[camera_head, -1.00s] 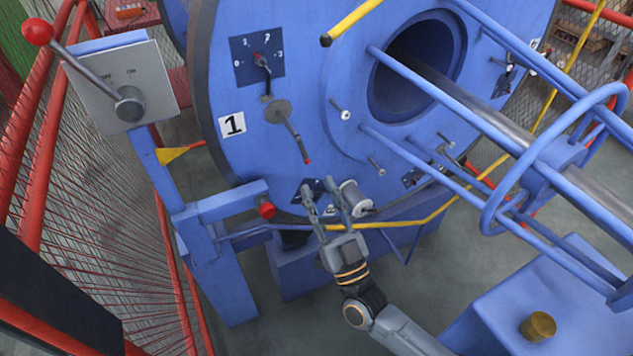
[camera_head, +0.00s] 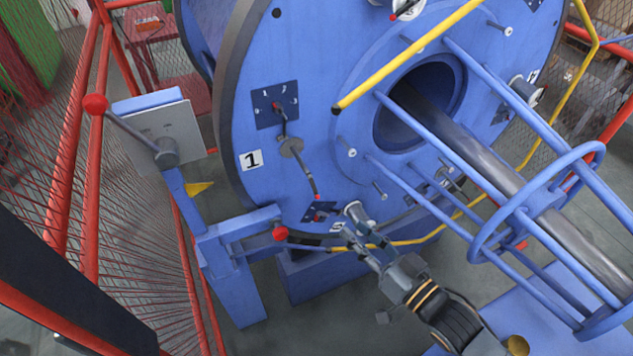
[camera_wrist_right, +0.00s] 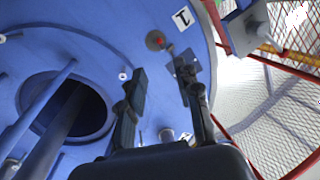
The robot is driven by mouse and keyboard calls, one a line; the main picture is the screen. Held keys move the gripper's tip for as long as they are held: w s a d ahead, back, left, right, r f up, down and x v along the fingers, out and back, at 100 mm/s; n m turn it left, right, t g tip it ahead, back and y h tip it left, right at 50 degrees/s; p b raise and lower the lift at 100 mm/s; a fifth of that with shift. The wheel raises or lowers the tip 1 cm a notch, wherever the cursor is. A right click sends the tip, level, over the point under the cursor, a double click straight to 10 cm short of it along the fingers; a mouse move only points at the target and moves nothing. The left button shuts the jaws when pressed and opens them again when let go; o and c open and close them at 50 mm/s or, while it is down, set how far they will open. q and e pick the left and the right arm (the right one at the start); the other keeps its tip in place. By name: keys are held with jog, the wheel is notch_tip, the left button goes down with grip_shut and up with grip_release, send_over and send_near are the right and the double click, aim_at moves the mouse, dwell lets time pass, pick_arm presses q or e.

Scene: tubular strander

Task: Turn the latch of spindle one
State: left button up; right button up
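Spindle one's dial plate (camera_head: 275,105) is on the blue disc, above the white "1" label (camera_head: 251,160) in the head view. Its latch (camera_head: 291,147) has a grey round hub and a thin lever ending in a red tip, pointing down and slightly right. My right gripper (camera_head: 350,234) is below and right of that tip, not touching it, close to a small metal cylinder. In the wrist view its two fingers (camera_wrist_right: 160,75) are apart with nothing between them. The "1" label and a red-centred round part (camera_wrist_right: 156,40) show beyond the fingertips. My left gripper is in neither view.
A yellow bar (camera_head: 410,55) crosses the disc, and blue rods with a hoop (camera_head: 480,235) project to the right. A red-knobbed lever box (camera_head: 165,135) and red mesh fence (camera_head: 70,170) stand left. A red-knobbed blue bracket (camera_head: 235,228) is below the latch.

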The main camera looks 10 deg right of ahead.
aim_at(317, 192)
jog(key=p+x, duration=0.2)
jog(key=x, duration=1.1)
jog(key=shift+w+a, duration=0.2)
jog(key=shift+a, duration=0.05)
grip_shut()
